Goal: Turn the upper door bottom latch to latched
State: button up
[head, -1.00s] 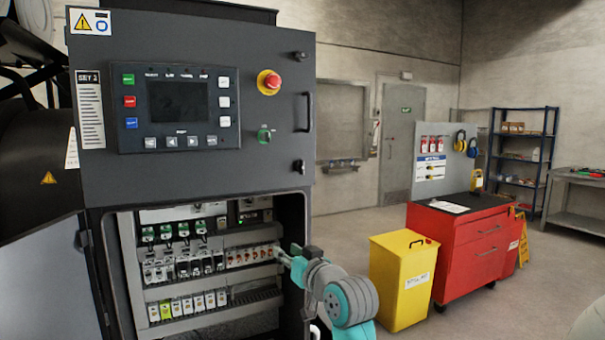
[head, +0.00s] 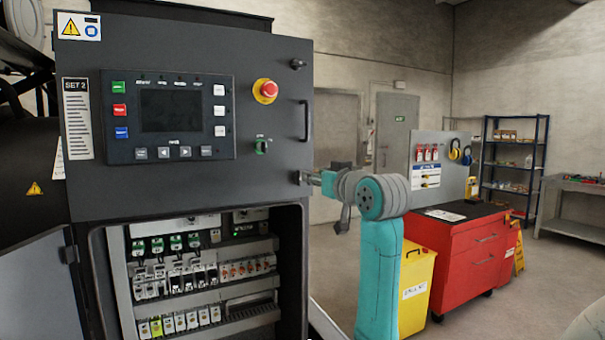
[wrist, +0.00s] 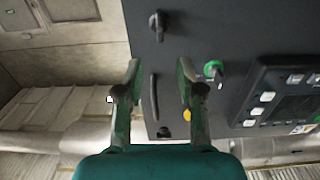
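The upper door (head: 280,150) is a dark panel above an open lower cabinet. Its bottom latch (head: 301,177) is a small dark knob near the door's lower right corner, partly hidden by my gripper (head: 314,178). My gripper comes from the right, close beside the latch; I cannot tell whether they touch. The wrist view is upside down: the bottom latch (wrist: 157,26) shows at the top, past my open, empty fingers (wrist: 159,68) and roughly between them in the picture. Its lever looks roughly upright there. The top latch (head: 298,64) sits near the upper corner.
A vertical door handle (head: 308,118) is just above the bottom latch. A green key switch (head: 261,146) and a red emergency stop (head: 265,91) lie to its left. The open lower cabinet (head: 291,260) holds breakers. A yellow bin (head: 416,290) and red tool cabinet (head: 462,250) stand right.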

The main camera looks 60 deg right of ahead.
aim_at(295, 174)
jog(key=x, duration=0.7)
jog(key=shift+w, duration=0.35)
jog(key=shift+d, duration=0.15)
grip_shut()
